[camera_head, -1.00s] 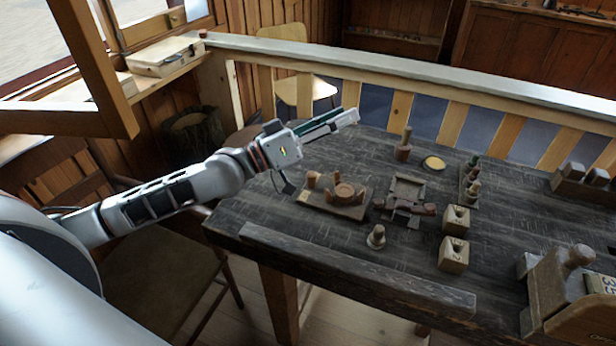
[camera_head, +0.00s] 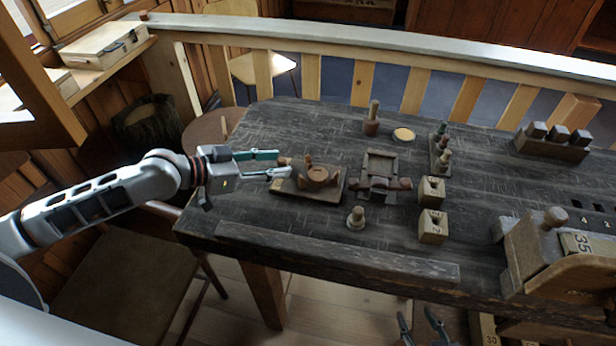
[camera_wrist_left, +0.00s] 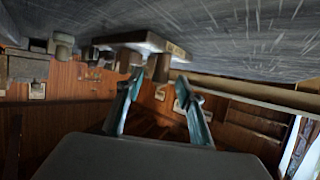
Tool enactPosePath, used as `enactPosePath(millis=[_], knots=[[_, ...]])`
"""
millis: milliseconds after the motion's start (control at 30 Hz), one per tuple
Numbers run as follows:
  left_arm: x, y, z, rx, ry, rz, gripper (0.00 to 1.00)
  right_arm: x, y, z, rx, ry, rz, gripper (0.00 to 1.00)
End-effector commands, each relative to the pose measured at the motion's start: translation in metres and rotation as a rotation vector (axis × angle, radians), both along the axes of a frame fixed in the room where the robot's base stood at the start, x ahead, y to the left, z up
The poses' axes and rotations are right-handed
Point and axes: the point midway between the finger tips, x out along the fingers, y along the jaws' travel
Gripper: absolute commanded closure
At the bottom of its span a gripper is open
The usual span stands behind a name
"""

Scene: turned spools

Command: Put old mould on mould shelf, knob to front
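A round brown wooden piece (camera_head: 318,177) with small upright knobs sits on a dark board (camera_head: 312,193) at the table's left; I cannot tell surely whether it is the old mould. My left gripper (camera_head: 283,163) is open at the board's left end, its fingertips either side of a small brown post (camera_head: 284,161). In the left wrist view, which looks inverted, the open fingers (camera_wrist_left: 158,88) point at the board (camera_wrist_left: 140,40) and its posts (camera_wrist_left: 158,68). I cannot pick out a mould shelf with certainty. My right gripper (camera_head: 421,324) is open and empty below the table's front edge.
A slotted wooden frame (camera_head: 380,178), two pale blocks (camera_head: 432,190), a small turned knob piece (camera_head: 356,218) and a peg rack (camera_head: 440,150) stand mid-table. A block rack (camera_head: 550,148) and a knobbed wooden box (camera_head: 530,245) are at right. A railing (camera_head: 400,48) runs behind.

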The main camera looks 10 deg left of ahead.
Motion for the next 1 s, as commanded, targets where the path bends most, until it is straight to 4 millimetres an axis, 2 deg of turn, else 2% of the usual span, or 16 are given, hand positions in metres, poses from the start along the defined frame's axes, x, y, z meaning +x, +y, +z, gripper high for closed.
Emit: enactPosePath(millis=[200, 500, 533, 600, 667, 1000], knots=[[0.016, -0.017, -0.010, -0.003, 0.000, 0.001, 0.62, 0.001, 0.000, 0.001, 0.000, -0.001, 0.000, 0.60], [0.018, -0.019, -0.011, -0.001, 0.000, 0.000, 0.62, 0.001, 0.000, 0.001, 0.001, -0.002, 0.000, 0.60], [0.018, -0.019, -0.011, -0.001, 0.000, 0.000, 0.68, 0.001, 0.001, 0.001, 0.001, -0.002, 0.000, 0.60], [0.018, -0.019, -0.011, -0.001, 0.000, 0.000, 0.86, 0.001, 0.001, 0.002, 0.001, -0.002, 0.000, 0.60], [0.018, -0.019, -0.011, -0.001, 0.000, 0.000, 1.00, 0.001, 0.001, 0.002, 0.002, -0.001, -0.001, 0.60], [0.018, -0.019, -0.009, -0.003, -0.002, 0.001, 1.00, 0.002, 0.001, 0.002, 0.002, -0.001, -0.001, 0.60]])
